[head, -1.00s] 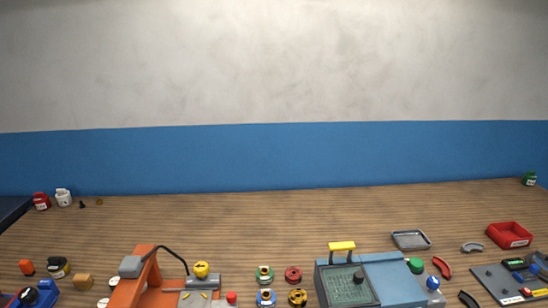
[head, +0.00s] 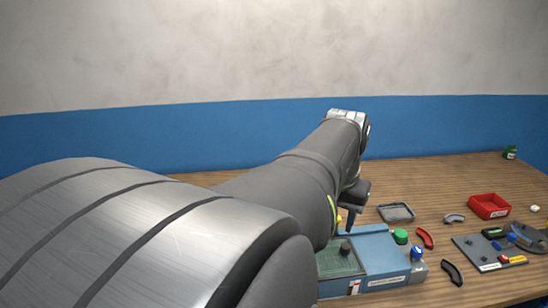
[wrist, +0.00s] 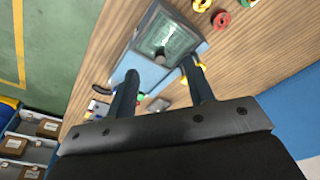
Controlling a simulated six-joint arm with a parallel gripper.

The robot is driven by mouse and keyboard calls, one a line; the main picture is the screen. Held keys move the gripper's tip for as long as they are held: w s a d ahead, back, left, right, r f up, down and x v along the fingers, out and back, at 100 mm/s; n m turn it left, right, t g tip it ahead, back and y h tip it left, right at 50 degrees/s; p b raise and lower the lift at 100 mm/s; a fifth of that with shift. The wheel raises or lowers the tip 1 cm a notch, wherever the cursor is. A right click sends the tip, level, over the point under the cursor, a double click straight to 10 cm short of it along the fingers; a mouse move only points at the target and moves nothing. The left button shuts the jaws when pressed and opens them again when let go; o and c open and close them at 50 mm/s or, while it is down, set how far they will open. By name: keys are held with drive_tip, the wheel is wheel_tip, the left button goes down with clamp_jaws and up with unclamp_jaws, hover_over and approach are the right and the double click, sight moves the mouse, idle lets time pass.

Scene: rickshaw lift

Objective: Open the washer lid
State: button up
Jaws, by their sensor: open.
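The washer is a blue box (head: 385,248) on the wooden table, with a dark-framed, greenish see-through lid (head: 338,262). The lid looks shut. In the wrist view the lid (wrist: 172,36) is at the top centre, beside the blue body (wrist: 146,68).
A green button (head: 401,236), a blue knob (head: 417,254) and curved red and black pieces are close by. My arm covers the table's left side.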

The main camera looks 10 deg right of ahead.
drive_tip(key=m+g+y, duration=0.1)
drive_tip(key=g, duration=0.1)
approach(346, 246)
wheel_tip(346, 246, down, 9)
drive_tip(key=shift+s, duration=0.15)
idle(0.4)
drive_tip(key=shift+c, duration=0.5)
clamp_jaws()
drive_tip(key=d, duration=1.3)
drive_tip(key=shift+d+r, duration=0.1)
